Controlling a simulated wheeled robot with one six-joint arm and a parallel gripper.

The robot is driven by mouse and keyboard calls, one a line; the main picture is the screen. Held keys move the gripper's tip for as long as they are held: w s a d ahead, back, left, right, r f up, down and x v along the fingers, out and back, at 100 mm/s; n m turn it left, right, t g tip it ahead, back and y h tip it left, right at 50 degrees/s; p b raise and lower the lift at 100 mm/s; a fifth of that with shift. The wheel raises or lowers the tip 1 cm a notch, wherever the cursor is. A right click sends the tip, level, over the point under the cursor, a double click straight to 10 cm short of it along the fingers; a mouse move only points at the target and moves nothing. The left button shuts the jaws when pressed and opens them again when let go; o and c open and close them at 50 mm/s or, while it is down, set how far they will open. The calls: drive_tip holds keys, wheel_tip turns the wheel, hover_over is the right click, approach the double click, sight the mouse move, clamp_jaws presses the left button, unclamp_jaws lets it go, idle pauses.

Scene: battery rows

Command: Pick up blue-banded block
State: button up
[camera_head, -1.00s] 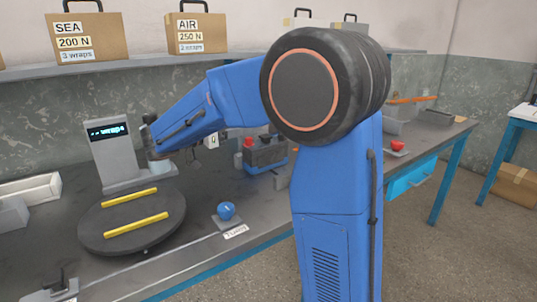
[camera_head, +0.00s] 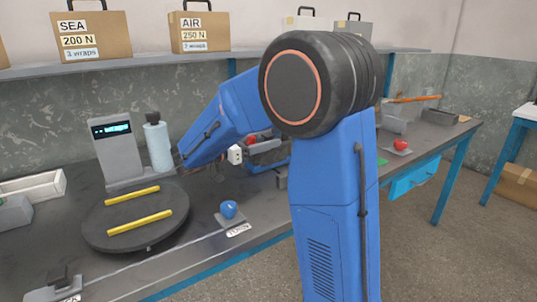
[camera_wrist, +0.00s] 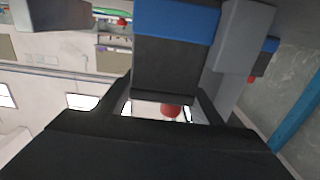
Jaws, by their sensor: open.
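A dark block with a blue band (camera_wrist: 175,70) fills the upper middle of the wrist view, close to the camera. My gripper (camera_wrist: 150,22) is open, with one grey finger at the upper left and the other at the upper right. The block lies between them, near the right finger, with a wider gap on the left. I cannot tell whether the right finger touches it. In the head view my arm hides most of the area around the gripper. Red and blue parts show just beyond the forearm, but I cannot tell which block they belong to.
A dark turntable (camera_head: 125,238) with two yellow bars stands at the left. A blue button (camera_head: 228,209) sits at the front edge. Cases (camera_head: 91,37) stand on the shelf.

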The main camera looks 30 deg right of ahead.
drive_tip(key=shift+d, duration=0.95)
clamp_jaws()
drive_tip(key=shift+r, duration=0.1)
drive_tip(key=shift+r, duration=0.1)
drive_tip(key=shift+s+r, duration=0.1)
drive_tip(key=shift+r, duration=0.1)
wheel_tip(320, 180, up, 6)
drive_tip(key=shift+r, duration=0.1)
drive_tip(key=shift+s+r, duration=0.15)
drive_tip(key=shift+s, duration=0.25)
drive_tip(key=s, duration=1.9)
drive_tip(key=shift+d, duration=0.35)
